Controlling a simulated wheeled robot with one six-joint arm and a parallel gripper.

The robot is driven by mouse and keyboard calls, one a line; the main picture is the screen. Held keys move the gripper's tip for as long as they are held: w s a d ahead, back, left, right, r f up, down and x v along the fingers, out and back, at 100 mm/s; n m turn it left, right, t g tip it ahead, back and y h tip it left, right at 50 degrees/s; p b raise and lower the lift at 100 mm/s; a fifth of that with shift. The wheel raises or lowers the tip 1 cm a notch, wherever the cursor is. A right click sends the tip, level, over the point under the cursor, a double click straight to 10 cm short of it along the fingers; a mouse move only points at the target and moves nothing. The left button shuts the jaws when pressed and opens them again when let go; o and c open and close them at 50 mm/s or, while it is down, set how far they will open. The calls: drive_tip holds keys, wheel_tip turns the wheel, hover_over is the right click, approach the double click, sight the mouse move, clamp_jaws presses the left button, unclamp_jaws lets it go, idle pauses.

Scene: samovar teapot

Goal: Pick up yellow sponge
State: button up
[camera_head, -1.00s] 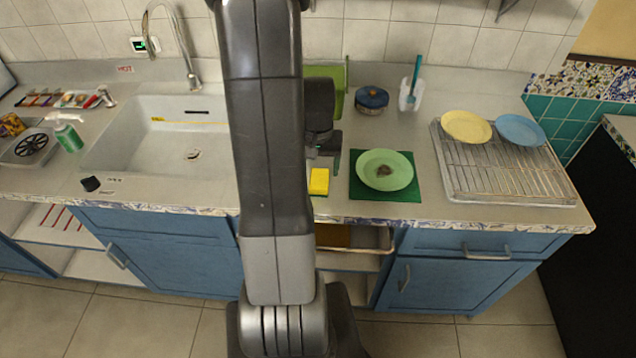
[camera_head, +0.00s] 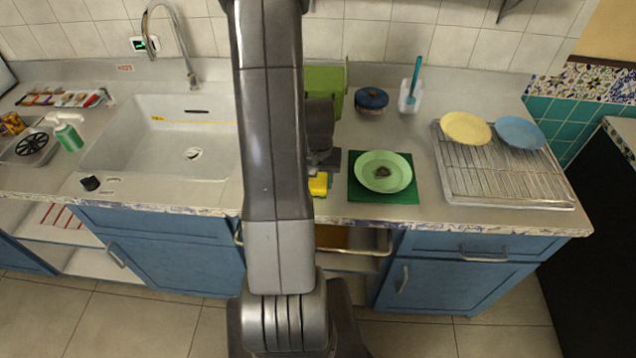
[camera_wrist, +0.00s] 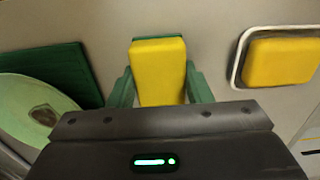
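The yellow sponge (camera_head: 319,186) lies on the counter near its front edge, left of the green plate. In the head view my gripper (camera_head: 326,170) is down at the sponge and covers part of it. In the wrist view the sponge (camera_wrist: 159,72) shows yellow on top, with a green strip at its far edge. My gripper's green fingers (camera_wrist: 161,90) stand on either side of it, open around it. Whether they touch its sides is hard to tell.
A pale green plate (camera_head: 361,178) sits on a dark green mat (camera_head: 408,194) just right. A second yellow piece (camera_wrist: 281,62) lies in a white-rimmed holder (camera_wrist: 238,66) in the wrist view.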

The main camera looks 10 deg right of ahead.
sight(318, 179)
drive_tip(key=shift+r, duration=0.1)
wheel_tip(318, 179, up, 10)
drive_tip(key=shift+f+b, duration=0.1)
drive_tip(key=shift+b, duration=0.35)
idle(0.3)
